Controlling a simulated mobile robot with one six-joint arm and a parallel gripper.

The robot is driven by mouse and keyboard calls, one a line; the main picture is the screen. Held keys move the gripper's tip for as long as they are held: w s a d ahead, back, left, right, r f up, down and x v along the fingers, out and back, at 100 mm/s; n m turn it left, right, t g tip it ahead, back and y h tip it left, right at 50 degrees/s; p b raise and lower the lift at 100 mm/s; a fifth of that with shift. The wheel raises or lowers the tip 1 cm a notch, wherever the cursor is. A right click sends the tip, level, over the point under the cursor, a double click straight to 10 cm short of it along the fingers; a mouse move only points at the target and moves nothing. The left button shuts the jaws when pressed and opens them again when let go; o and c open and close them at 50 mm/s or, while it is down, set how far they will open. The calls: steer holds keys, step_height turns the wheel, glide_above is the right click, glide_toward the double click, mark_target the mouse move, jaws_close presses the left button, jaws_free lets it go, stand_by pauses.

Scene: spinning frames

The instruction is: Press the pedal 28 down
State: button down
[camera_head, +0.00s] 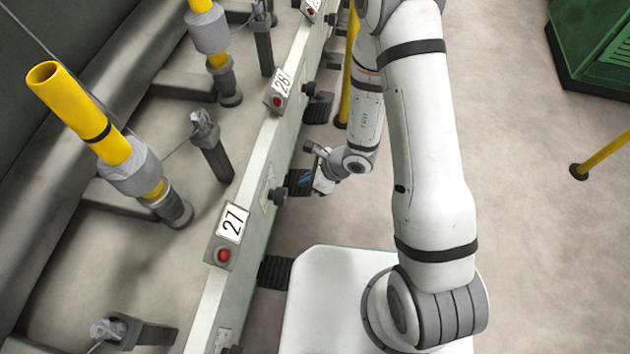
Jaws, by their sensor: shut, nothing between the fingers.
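The white label reading 28 (281,84) sits on the pale rail of the machine, above a red button (277,102). Dark ridged pedals stick out low from the rail's right side. One pedal (299,182) lies between labels 27 and 28, and another (319,107) lies just right of label 28. No number shows on the pedals, so I cannot tell from markings which is 28. My gripper (318,181) is shut and empty, low at the right end of the middle pedal, partly overlapping it. I cannot tell whether they touch.
Label 27 (231,222) and its red button (222,255) are nearer on the rail. A dark knob (278,196) juts out beside the middle pedal. A yellow post (348,65) stands behind my arm.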

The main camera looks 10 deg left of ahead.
steer(key=shift+f+b, duration=2.7)
steer(key=shift+f, duration=0.05)
steer(key=d+r+p, duration=0.2)
steer(key=d+r, duration=0.1)
steer(key=d, duration=0.4)
steer(key=shift+s+d+r, duration=0.25)
steer(key=shift+s+r, duration=0.05)
steer(key=shift+r, duration=0.05)
step_height(320, 180, up, 34)
steer(key=n+g+p, duration=0.1)
steer(key=n+p, duration=0.9)
steer(key=p, duration=0.7)
steer(key=s+d+r+n+t+h+p, duration=0.1)
steer(key=d+r+p, duration=0.4)
steer(key=r, duration=0.6)
steer(key=s+d+r+n+t+h+p, duration=0.1)
steer(key=s+d+r+n+h+p, duration=0.2)
steer(key=r+p, duration=0.5)
steer(key=s+d+r+n+t+h+p, duration=0.1)
steer(key=d+r+n+p, duration=0.4)
steer(key=r, duration=1.1)
steer(key=s+d+h+p, duration=0.1)
steer(key=d+h+p, duration=0.1)
steer(key=shift+s+d, duration=0.35)
steer(key=shift+s, duration=0.05)
